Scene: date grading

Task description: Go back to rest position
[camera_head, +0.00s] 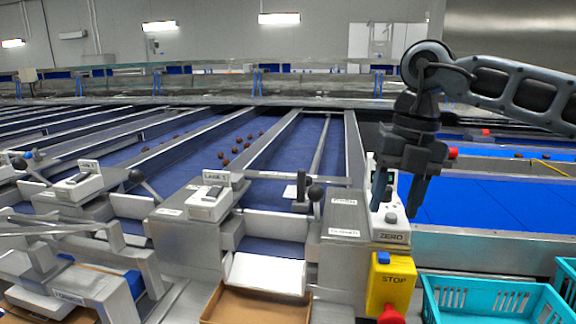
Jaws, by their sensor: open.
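My gripper (396,210) hangs from my arm at the right of the view, pointing down. I cannot tell how far apart the two are.
A yellow STOP box (391,285) with a red button stands below the gripper. Teal crates (478,283) are at the lower right and a cardboard box (224,305) at bottom centre. Blue lanes (270,187) carry several dates (236,150). Black-knobbed levers (316,193) stick up.

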